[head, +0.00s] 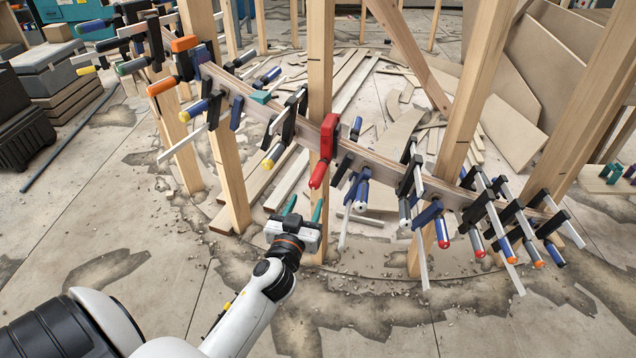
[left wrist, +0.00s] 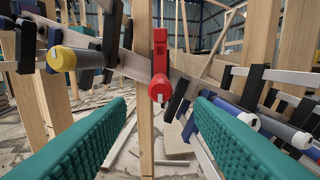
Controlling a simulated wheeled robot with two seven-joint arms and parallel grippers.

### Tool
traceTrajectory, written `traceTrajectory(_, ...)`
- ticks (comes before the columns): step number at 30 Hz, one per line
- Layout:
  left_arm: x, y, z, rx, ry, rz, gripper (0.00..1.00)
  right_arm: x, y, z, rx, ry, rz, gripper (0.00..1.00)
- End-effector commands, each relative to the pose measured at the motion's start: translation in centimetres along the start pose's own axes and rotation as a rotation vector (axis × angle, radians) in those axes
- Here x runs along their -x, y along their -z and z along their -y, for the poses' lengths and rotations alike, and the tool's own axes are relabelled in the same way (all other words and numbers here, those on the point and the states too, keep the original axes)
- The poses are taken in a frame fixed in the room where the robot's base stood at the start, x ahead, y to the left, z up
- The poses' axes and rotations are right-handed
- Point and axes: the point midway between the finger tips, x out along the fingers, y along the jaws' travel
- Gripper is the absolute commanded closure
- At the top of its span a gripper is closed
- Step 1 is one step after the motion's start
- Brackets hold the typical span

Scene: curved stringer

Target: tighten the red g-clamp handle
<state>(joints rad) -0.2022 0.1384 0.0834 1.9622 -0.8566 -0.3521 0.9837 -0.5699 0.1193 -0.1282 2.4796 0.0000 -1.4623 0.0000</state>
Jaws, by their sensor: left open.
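The red g-clamp (head: 329,136) sits on the curved wooden stringer (head: 262,110) at a vertical post, near the middle of the head view. Its red handle (head: 318,175) points down toward me. My left gripper (head: 304,208) is below and a little left of the handle, open and empty, with its green fingers apart. In the left wrist view the red clamp (left wrist: 160,50) is straight ahead, and its round handle end (left wrist: 159,90) lies beyond and between the green fingertips (left wrist: 160,102), not touching them. My right gripper is not in view.
Several bar clamps line the stringer on both sides. A yellow-ended clamp handle (head: 272,156) is to the left and a blue, white-ended one (head: 361,192) to the right. Wooden posts (head: 232,170) stand along the stringer. The floor (head: 150,230) in front is mostly clear, with debris.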

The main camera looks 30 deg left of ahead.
Motion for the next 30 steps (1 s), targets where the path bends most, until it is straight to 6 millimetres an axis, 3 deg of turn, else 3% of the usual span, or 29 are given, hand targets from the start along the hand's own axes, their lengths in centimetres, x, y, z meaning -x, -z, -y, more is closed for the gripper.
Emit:
traceTrajectory(15, -9.4, 0.1, 0.0, -0.003, 0.001, -0.002, 0.52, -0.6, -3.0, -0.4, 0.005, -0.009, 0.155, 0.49)
traceTrajectory(21, -11.0, 0.2, 0.0, -0.002, 0.001, -0.004, 0.52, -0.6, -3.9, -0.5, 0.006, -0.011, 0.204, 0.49)
traceTrajectory(30, -11.2, 0.1, 0.0, -0.002, 0.001, -0.004, 0.52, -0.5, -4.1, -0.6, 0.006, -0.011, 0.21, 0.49)
